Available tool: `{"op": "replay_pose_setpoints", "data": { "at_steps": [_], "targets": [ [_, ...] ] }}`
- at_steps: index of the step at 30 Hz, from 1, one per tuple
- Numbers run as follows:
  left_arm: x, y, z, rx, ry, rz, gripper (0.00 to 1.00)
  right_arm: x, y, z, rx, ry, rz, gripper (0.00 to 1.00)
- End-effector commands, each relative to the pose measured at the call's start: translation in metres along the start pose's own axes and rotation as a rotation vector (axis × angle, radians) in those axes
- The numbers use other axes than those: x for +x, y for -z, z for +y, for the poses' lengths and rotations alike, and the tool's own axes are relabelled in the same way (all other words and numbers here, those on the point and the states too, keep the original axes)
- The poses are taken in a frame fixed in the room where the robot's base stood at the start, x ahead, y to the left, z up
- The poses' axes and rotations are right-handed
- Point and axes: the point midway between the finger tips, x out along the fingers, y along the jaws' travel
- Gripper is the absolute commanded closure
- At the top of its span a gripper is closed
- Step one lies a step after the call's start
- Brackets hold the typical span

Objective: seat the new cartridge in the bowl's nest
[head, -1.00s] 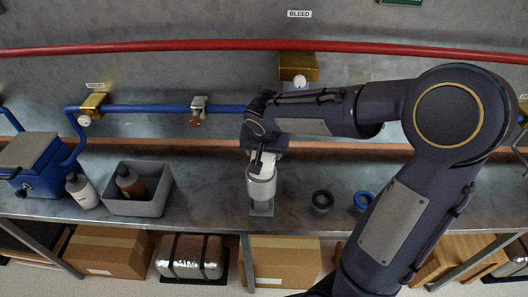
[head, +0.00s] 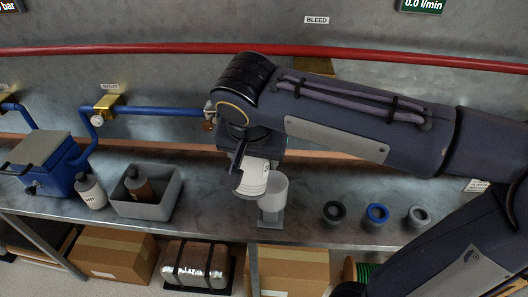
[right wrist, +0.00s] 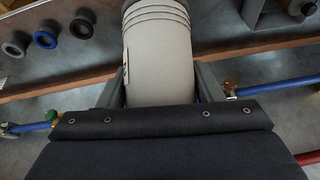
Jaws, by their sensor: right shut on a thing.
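The new cartridge (head: 252,180) is a white ribbed cylinder held below my right gripper (head: 252,160). In the head view it is tilted and overlaps the left side of the bowl (head: 274,192), a light grey cup on a small stand on the bench. The cartridge looks outside the bowl; whether they touch I cannot tell. In the right wrist view the cartridge (right wrist: 158,50) stands between the two fingers of my right gripper (right wrist: 158,85), and the bowl does not show. The nest inside the bowl is hidden. My left gripper is not in view.
A grey bin (head: 150,208) with a brown cartridge (head: 137,186) and a grey bottle (head: 90,190) stand left. Black (head: 334,212), blue (head: 377,214) and grey (head: 418,215) rings lie right. A blue pipe (head: 165,111) and red pipe (head: 150,48) run behind.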

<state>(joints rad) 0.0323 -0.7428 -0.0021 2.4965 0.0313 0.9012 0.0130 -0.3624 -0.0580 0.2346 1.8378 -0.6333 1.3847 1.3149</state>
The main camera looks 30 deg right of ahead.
Motion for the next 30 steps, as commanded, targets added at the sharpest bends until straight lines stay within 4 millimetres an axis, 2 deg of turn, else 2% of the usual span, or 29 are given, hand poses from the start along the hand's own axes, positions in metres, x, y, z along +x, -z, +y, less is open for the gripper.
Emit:
{"op": "replay_pose_setpoints", "data": {
  "at_steps": [6,17,23,30],
  "targets": [
    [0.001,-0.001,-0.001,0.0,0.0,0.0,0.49,-0.009,-0.008,-0.003,0.001,0.0,0.001,0.68],
    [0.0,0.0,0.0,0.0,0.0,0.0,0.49,-0.007,-0.005,-0.002,0.003,0.0,0.0,0.68],
    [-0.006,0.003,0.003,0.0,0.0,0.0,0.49,0.02,0.022,0.008,0.007,-0.004,-0.003,0.68],
    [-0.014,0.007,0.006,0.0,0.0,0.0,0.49,0.069,0.062,0.022,0.004,-0.006,-0.004,0.68]
  ]
}}
